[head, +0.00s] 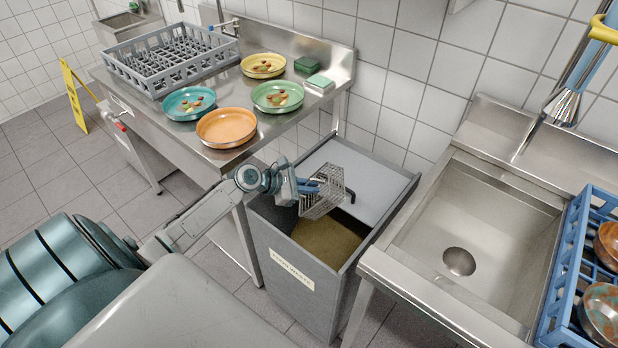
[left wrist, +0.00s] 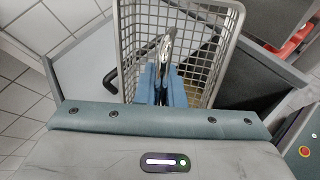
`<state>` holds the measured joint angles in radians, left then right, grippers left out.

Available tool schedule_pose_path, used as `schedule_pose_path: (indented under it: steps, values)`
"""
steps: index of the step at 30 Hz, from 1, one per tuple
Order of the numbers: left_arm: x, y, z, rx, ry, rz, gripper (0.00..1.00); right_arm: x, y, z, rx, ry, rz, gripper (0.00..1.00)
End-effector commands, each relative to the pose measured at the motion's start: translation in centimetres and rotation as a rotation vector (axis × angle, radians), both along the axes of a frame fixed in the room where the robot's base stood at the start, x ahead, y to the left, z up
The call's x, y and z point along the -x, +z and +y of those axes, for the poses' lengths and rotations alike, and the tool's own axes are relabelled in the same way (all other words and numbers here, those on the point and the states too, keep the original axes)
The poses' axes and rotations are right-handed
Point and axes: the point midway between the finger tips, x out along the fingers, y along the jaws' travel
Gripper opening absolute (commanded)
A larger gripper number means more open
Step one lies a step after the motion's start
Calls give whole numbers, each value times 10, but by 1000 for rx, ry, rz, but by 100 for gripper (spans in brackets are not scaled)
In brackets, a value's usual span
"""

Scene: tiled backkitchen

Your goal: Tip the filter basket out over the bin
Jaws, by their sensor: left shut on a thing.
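The filter basket (head: 325,195) is a grey metal mesh basket, held tilted above the bin opening in the head view. My left gripper (head: 308,187) is shut on it, with blue fingers at its side. In the left wrist view the basket's mesh walls (left wrist: 205,40) stand around the blue fingers (left wrist: 160,88); I see no scraps on the mesh. The bin (head: 285,280) is a tall grey box with a label on its front. Its opening shows a brown mass inside, and a light lid panel (head: 350,170) with a black handle covers its back part. My right gripper is not in view.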

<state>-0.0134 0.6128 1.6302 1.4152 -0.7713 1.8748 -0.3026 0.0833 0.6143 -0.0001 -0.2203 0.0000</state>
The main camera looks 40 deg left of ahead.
Motion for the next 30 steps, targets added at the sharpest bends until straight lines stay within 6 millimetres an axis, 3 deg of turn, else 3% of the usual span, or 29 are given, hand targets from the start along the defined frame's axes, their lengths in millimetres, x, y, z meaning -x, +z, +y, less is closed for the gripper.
schedule_pose_path:
  steps: [1,5,9,15,18,24,30]
  values:
    - [-1,11,-1,-26,1,21,0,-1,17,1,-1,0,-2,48]
    - [-3,10,-3,-102,1,86,0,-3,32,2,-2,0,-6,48]
    - [-4,8,-5,-190,2,160,0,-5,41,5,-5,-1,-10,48]
    - [-7,5,-8,-331,1,281,0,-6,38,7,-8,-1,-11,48]
    - [-7,9,-9,-387,3,336,0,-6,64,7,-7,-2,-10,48]
    - [-10,3,-13,-516,0,446,0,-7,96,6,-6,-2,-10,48]
    - [-13,-9,-16,-660,0,568,0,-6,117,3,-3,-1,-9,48]
